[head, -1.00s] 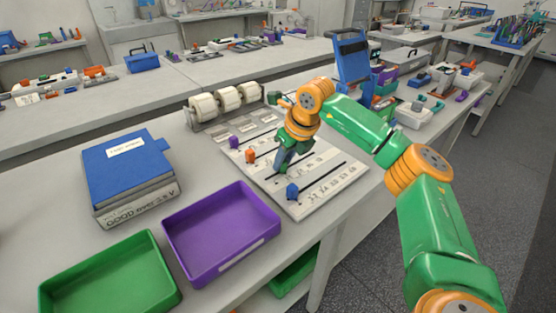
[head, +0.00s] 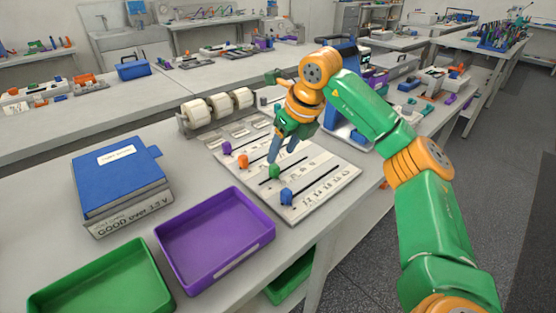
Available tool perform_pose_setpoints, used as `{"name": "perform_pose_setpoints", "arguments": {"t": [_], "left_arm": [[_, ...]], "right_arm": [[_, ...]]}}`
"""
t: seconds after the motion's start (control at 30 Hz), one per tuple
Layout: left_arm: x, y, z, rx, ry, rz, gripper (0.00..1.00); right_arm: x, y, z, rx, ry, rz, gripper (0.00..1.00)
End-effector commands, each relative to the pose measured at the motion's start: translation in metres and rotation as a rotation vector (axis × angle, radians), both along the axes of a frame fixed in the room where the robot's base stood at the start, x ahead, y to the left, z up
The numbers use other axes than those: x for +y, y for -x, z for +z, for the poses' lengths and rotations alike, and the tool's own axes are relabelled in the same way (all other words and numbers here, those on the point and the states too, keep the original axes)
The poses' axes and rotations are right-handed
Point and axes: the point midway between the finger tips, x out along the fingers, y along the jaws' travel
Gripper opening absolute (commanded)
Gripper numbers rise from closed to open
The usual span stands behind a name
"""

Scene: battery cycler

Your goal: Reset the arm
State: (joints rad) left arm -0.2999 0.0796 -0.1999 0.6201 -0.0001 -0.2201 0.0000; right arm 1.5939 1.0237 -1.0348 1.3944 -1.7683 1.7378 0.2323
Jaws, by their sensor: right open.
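My right arm, green with orange joints, comes in from the right in the head view. Its gripper (head: 282,153) points down over the white slider board (head: 325,177), open and empty. It hangs just above and behind the green knob (head: 274,171), apart from it as far as I can tell. The board also carries a purple knob (head: 227,148), an orange knob (head: 243,161) and a blue knob (head: 287,196), each at a dark slot. The upper right part of the board is partly hidden by the gripper. My left gripper does not show.
A purple tray (head: 264,240), a green tray (head: 155,300) and a blue-topped box (head: 117,172) stand on the near bench, left of the board. A rack of white rolls (head: 220,105) stands behind it. A blue-framed cart or stand (head: 336,112) is behind my arm.

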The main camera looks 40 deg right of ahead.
Motion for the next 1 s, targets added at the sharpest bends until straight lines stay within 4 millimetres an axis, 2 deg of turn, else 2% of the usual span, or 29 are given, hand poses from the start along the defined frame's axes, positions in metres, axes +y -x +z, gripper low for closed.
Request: {"name": "perform_pose_setpoints", "arguments": {"t": [0.47,0.53,0.7,1.0], "left_arm": [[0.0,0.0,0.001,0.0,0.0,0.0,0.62],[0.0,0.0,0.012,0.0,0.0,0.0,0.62],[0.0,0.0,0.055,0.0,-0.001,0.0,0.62],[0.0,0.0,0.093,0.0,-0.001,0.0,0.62]], "right_arm": [[0.0,0.002,0.006,0.0,0.0,0.0,0.57],[0.0,0.002,0.017,0.0,0.0,0.0,0.57],[0.0,0.002,0.06,0.0,0.0,0.0,0.57],[0.0,0.002,0.098,0.0,0.0,0.0,0.57]]}}
